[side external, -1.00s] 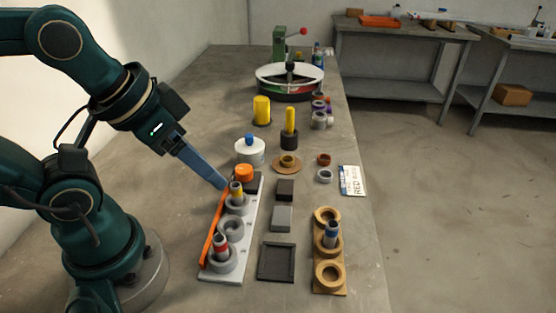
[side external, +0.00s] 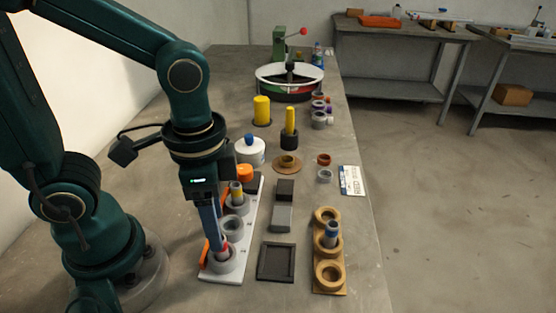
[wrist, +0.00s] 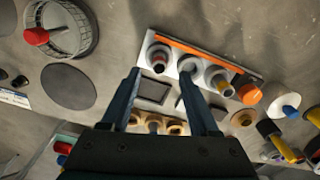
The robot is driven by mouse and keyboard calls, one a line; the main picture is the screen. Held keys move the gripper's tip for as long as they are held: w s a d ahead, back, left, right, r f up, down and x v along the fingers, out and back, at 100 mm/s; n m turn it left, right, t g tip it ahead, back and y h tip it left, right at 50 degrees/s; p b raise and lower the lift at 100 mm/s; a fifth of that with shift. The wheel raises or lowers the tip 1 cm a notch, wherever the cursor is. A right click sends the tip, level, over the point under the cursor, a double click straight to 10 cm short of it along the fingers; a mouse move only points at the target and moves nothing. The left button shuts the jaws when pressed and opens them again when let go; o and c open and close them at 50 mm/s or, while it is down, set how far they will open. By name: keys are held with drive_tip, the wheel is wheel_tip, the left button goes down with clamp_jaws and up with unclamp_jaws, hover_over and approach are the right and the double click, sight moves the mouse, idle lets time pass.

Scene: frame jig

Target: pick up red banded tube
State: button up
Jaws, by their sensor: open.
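The red banded tube (wrist: 158,66) stands in an end holder of the white rack (wrist: 143,61). In the side view, the tube (side external: 225,247) is at the near end of the rack (side external: 252,212), mostly hidden behind my fingers. My gripper (side external: 217,248) points down at this holder, close to the tube. In the wrist view, my gripper (wrist: 159,73) is open, with the tube between the two fingertips in the picture. I cannot tell whether either finger touches it. The middle holder (wrist: 188,66) looks empty. A yellow banded tube (side external: 236,190) stands in the far holder.
An orange strip (wrist: 200,50) runs along the rack. To the right are a dark square tray (side external: 277,262), grey blocks (side external: 282,218) and a tan rack (side external: 329,281) with a blue banded tube (side external: 331,232). An orange cap (side external: 244,173) and yellow cylinders (side external: 262,110) stand farther back.

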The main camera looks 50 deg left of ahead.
drive_tip(key=shift+s+f, duration=0.1)
drive_tip(key=shift+f, duration=2.5)
clamp_jaws()
